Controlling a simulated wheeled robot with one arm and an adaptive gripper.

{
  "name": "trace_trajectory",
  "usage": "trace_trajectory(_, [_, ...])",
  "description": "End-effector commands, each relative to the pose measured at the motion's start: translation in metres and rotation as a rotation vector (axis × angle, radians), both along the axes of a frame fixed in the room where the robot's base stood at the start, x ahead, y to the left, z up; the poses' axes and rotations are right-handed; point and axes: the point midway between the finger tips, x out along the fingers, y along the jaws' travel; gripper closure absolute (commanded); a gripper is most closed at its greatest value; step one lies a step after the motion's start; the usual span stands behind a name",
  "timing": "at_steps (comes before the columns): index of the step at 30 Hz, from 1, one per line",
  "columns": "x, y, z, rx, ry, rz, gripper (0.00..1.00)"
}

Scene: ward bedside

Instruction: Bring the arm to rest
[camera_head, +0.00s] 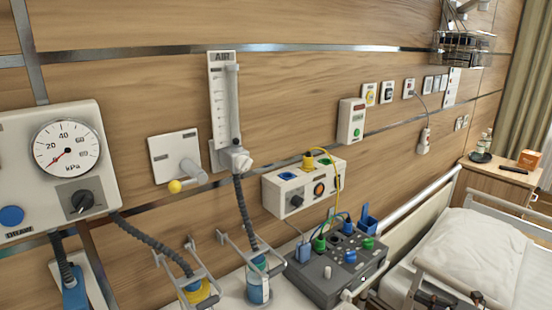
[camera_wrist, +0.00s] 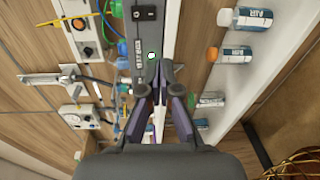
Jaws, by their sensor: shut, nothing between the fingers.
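My gripper (camera_wrist: 160,72) shows in the wrist view, with its two dark fingers reaching up from the bottom centre. The fingertips are together and nothing is between them. Past the tips is a dark grey unit with a lit green button (camera_wrist: 152,56). I cannot tell how far the tips are from it. I do not make out my gripper in the head view.
The head view shows a pressure gauge panel (camera_head: 20,150), an air flowmeter (camera_head: 222,110), a grey socket box (camera_head: 325,285) with coloured plugs and a bed with a pillow (camera_head: 470,250).

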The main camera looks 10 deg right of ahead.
Motion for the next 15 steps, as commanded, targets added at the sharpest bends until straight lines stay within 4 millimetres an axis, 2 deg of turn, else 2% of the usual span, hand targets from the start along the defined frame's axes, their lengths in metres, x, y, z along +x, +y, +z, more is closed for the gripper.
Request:
trace_trajectory(3, [0.010,0.046,0.026,-0.134,-0.073,0.143,1.00])
trace_trajectory(7, [0.011,0.100,0.051,-0.304,-0.180,0.323,1.00])
trace_trajectory(11, [0.004,0.151,0.070,-0.461,-0.298,0.502,1.00])
trace_trajectory(15, [-0.012,0.201,0.086,-0.617,-0.438,0.696,1.00])
